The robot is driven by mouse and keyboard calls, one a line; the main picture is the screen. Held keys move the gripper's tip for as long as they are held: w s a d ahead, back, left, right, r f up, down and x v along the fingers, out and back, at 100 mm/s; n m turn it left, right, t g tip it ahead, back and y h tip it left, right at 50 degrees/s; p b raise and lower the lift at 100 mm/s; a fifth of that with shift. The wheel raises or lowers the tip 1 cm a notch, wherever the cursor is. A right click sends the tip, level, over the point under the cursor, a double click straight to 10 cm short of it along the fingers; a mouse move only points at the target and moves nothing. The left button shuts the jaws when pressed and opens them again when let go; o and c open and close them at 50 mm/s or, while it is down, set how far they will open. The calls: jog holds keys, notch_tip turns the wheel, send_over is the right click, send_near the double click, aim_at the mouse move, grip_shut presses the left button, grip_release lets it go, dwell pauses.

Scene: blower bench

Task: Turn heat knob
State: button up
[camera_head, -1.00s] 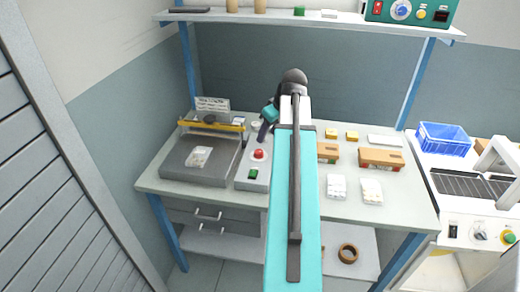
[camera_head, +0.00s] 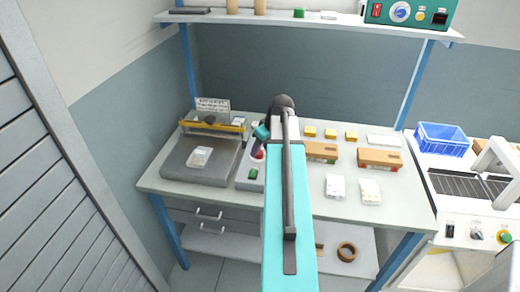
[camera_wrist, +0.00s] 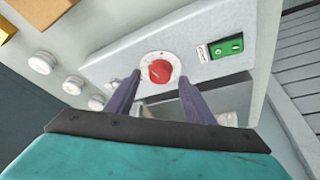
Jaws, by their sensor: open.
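A red knob (camera_wrist: 160,71) with a pale round surround sits on a grey control box (camera_wrist: 205,40). In the head view the red knob (camera_head: 259,154) shows only partly behind my gripper. My gripper (camera_wrist: 158,82) is open, its two dark fingers pointing at the knob. The fingertips appear on either side of the knob's lower edge in the wrist view; I cannot tell whether they touch it. In the head view my gripper (camera_head: 261,141) is just above the box, partly hidden by my arm.
A green switch (camera_wrist: 227,46) is beside the knob on the box. Several white round caps (camera_wrist: 73,85) stand on the other side. A grey sealing machine (camera_head: 190,166) is left of the box. Cartons (camera_head: 380,158) and white packs lie to the right. An overhead shelf (camera_head: 310,19) spans the back.

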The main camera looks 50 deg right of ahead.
jog(key=shift+x, duration=0.9)
jog(key=c, duration=1.1)
jog(key=shift+o, duration=0.2)
jog(key=shift+d, duration=0.1)
jog(key=shift+f+n, duration=0.1)
jog(key=shift+n, duration=0.4)
jog(key=shift+n+y+b, duration=0.4)
jog(key=shift+n+b, duration=0.1)
jog(key=shift+n, duration=0.1)
